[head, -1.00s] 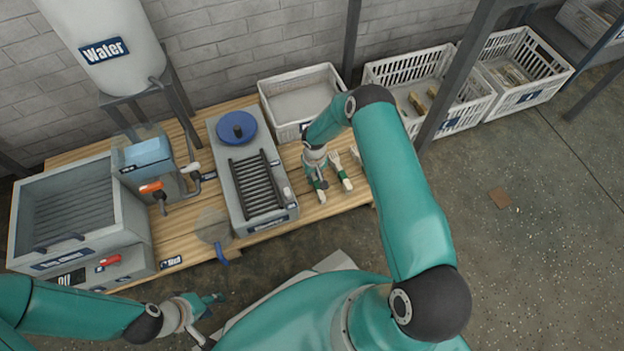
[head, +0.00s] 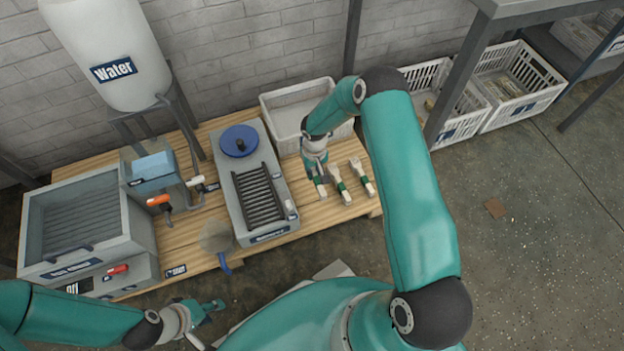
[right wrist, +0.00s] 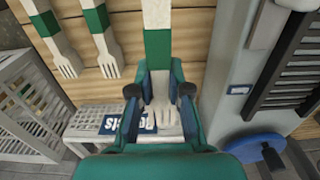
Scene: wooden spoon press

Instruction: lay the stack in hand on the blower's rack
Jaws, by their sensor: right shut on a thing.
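My right gripper (head: 318,179) is shut on a pale wooden stack with a green band, which shows upright in the right wrist view (right wrist: 159,50) between the two fingers (right wrist: 160,92). The stack's pronged end lies at the fingers. Whether it touches the table I cannot tell. The blower (head: 235,205) is a grey box left of this gripper in the head view. Its black slatted rack (head: 258,196) is empty; the rack also shows at right in the right wrist view (right wrist: 292,62). My left gripper (head: 206,310) hangs low, away from the table; its jaws are unclear.
Two more banded stacks (head: 341,186) (head: 362,177) lie right of the held one. A white crate (head: 290,96) stands behind. The blower's blue round lid (head: 238,140) sits behind the rack. A round mesh paddle (head: 216,237) lies at the blower's front left.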

